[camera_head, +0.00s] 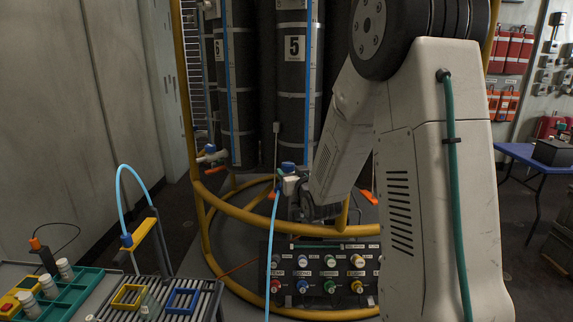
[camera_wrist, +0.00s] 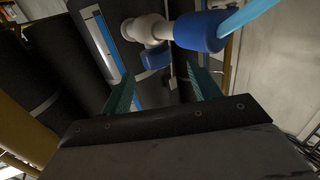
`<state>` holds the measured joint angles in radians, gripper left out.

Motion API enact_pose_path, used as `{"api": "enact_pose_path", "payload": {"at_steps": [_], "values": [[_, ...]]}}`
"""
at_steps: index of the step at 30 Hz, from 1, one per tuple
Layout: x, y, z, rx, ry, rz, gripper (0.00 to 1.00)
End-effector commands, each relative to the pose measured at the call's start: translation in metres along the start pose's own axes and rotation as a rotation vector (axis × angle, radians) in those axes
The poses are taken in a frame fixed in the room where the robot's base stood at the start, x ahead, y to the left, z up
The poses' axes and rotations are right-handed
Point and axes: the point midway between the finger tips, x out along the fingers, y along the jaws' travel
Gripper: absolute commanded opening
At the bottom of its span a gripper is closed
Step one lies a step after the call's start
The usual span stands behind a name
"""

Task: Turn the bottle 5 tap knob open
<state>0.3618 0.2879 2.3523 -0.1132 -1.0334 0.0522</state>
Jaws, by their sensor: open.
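Bottle 5 (camera_head: 293,90) is a tall dark cylinder with a white "5" label, behind the yellow rail. Its white tap (camera_head: 291,186) shows at the rail, with a blue knob (camera_head: 287,166) on top. In the wrist view the white tap body (camera_wrist: 148,29) carries a small blue knob (camera_wrist: 155,57) and a larger blue hose fitting (camera_wrist: 200,32). My gripper (camera_wrist: 161,74) is open, its two green fingers apart. The small blue knob appears between and just beyond the fingertips; I cannot tell whether they touch it. In the head view my gripper (camera_head: 313,207) is partly hidden by my arm.
A yellow round rail (camera_head: 245,217) encloses the bottles. A light-blue hose (camera_head: 271,245) hangs from the tap. A panel of coloured knobs (camera_head: 318,274) sits below. A rack and green tray (camera_head: 75,290) stand at lower left. A blue table (camera_head: 522,153) is at right.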

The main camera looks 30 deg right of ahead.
Motion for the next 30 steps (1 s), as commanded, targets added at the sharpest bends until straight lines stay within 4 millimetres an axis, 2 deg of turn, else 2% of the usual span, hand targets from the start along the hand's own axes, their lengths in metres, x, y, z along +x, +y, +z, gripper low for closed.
{"api": "enact_pose_path", "payload": {"at_steps": [5,12,18,29,30], "values": [[0.012,0.004,0.001,0.002,0.04,0.003,0.61],[0.05,0.004,-0.001,0.002,0.041,0.002,0.61],[0.074,0.004,-0.002,0.002,0.04,0.002,0.61],[0.081,0.004,-0.002,0.002,0.039,0.002,0.61],[0.081,0.004,-0.003,0.002,0.039,0.002,0.53]]}}
